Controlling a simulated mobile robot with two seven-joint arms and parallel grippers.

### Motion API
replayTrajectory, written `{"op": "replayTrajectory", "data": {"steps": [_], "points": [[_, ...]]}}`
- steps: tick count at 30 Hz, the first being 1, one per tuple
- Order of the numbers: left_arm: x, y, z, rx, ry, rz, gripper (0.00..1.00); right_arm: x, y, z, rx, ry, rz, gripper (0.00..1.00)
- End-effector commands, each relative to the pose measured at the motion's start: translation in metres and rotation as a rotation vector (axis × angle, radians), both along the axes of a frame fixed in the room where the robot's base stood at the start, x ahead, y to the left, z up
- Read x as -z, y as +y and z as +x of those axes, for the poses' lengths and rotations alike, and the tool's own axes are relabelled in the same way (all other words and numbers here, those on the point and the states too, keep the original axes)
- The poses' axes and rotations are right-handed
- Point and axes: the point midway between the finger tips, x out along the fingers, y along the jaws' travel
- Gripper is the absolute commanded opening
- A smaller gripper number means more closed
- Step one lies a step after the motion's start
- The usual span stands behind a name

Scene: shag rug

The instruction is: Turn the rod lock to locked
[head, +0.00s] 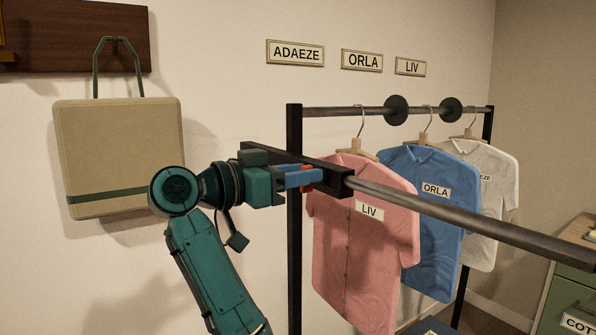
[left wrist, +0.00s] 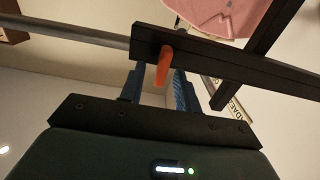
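The rod lock shows as an orange lever (left wrist: 165,64) on the black end bar (left wrist: 205,58) of the clothes rack. In the head view, only a little of the orange lever (head: 306,169) shows, beside the black end bar (head: 335,176) where the front rod (head: 450,212) joins it. My left gripper (head: 312,178) is at the lever, with its blue fingers pointing toward the bar. In the left wrist view, the fingers of the gripper (left wrist: 158,84) stand apart, with the lever in the gap between them. I cannot see clear contact. My right gripper is not in view.
Pink (head: 350,260), blue (head: 425,235) and white (head: 485,210) shirts hang from the back rod (head: 350,111), close to my left gripper's right. A beige bag (head: 120,150) hangs on the wall at left. A green cabinet (head: 570,305) stands at lower right.

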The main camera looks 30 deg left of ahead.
Motion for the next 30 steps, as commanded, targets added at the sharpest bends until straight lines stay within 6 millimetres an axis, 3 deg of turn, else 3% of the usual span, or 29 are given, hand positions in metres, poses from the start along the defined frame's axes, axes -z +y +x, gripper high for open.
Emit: {"op": "replayTrajectory", "data": {"steps": [8, 20, 30], "points": [[0.0002, -0.0006, 0.0015, 0.0, 0.0, 0.0, 0.33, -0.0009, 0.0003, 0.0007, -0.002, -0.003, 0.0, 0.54], [0.0002, -0.0004, 0.0012, 0.0, 0.0, -0.001, 0.0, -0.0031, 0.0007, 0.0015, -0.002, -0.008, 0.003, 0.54], [0.0, -0.0004, 0.0012, 0.0, 0.005, -0.011, 0.0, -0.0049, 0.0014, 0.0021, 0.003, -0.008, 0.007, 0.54]]}}
